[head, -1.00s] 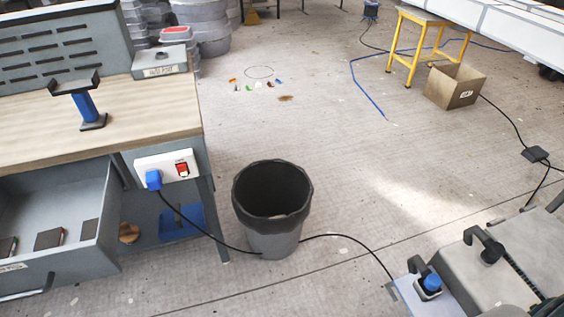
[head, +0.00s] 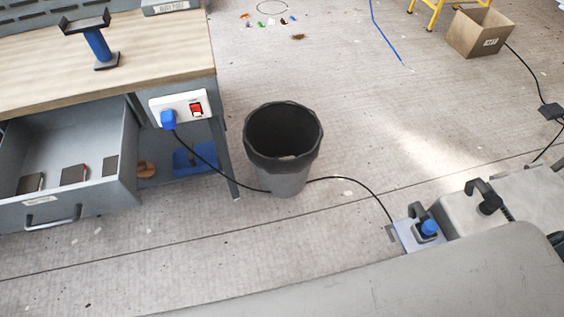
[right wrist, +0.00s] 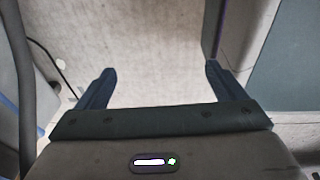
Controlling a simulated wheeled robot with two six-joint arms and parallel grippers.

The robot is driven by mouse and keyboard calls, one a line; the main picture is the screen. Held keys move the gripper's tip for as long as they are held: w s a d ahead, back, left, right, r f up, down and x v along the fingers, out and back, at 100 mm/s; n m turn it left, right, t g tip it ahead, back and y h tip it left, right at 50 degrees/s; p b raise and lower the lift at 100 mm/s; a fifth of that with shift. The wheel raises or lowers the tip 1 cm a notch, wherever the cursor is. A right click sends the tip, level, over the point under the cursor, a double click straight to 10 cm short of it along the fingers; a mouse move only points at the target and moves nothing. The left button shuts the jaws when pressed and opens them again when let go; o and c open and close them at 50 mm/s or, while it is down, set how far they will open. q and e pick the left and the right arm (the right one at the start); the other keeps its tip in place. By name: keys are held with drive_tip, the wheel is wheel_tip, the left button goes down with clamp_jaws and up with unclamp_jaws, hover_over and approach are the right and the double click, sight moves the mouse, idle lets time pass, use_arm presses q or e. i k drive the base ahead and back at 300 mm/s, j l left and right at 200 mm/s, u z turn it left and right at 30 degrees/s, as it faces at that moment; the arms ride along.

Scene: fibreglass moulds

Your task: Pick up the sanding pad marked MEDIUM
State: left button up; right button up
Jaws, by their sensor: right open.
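Three dark, flat pads lie in the open drawer (head: 70,212) of the workbench at the left of the head view: a left pad (head: 31,183), a middle pad (head: 74,175) and a right pad (head: 110,166). They look like sanding pads, but no marking on them is readable, so I cannot tell which is MEDIUM. My right gripper (right wrist: 160,80) is open and empty in the right wrist view, with bare floor between its fingers. No pad shows in that view. My left gripper is not in view.
A grey bin (head: 284,180) stands on the floor right of the workbench (head: 150,60). A black cable runs from the socket strip (head: 182,108) behind it. A cardboard box (head: 480,32) is at the back right. Open floor lies before the drawer.

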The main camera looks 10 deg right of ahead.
sight(110, 164)
drive_tip(key=u, duration=1.45)
